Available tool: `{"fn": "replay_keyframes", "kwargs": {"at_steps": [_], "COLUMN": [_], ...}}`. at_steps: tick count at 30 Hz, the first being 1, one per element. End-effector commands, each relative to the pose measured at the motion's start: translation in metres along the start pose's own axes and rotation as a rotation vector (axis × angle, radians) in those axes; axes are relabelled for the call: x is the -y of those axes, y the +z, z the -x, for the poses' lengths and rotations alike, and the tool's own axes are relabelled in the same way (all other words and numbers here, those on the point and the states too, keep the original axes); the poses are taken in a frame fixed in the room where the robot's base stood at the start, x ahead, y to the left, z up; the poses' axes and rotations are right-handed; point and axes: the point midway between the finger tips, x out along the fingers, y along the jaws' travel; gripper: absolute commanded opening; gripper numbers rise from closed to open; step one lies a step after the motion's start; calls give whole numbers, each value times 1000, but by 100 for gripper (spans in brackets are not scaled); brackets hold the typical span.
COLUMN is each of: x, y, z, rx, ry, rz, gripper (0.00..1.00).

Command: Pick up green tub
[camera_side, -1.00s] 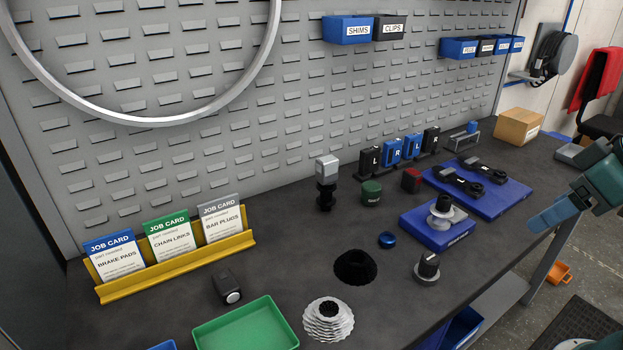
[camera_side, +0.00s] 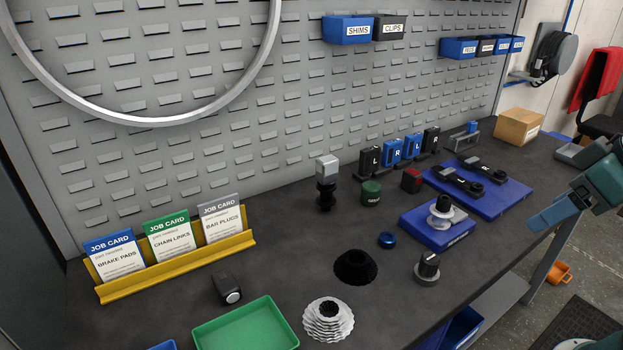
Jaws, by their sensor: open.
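The green tub (camera_side: 371,193) is a small dark green cylinder with a lid, standing upright on the dark bench top towards the pegboard. My gripper (camera_side: 540,220) shows at the right edge, teal and blue, partly cut off by the frame. It is open, well to the right of the tub, and touches nothing I can see.
A blue block with a mounted part (camera_side: 437,230) and a blue board (camera_side: 490,200) lie between tub and gripper. A yellow card rack (camera_side: 180,268) is left.

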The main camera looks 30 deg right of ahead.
Motion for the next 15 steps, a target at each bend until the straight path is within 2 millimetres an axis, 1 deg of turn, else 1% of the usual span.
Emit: {"fn": "replay_keyframes", "kwargs": {"at_steps": [1, 2, 11, 15], "x": [0, 0, 0, 0], "y": [0, 0, 0, -6], "z": [0, 0, 0, 0], "rx": [0, 0, 0, 3], "ry": [0, 0, 0, -1], "rz": [0, 0, 1, 8], "gripper": [69, 74, 74, 74]}}
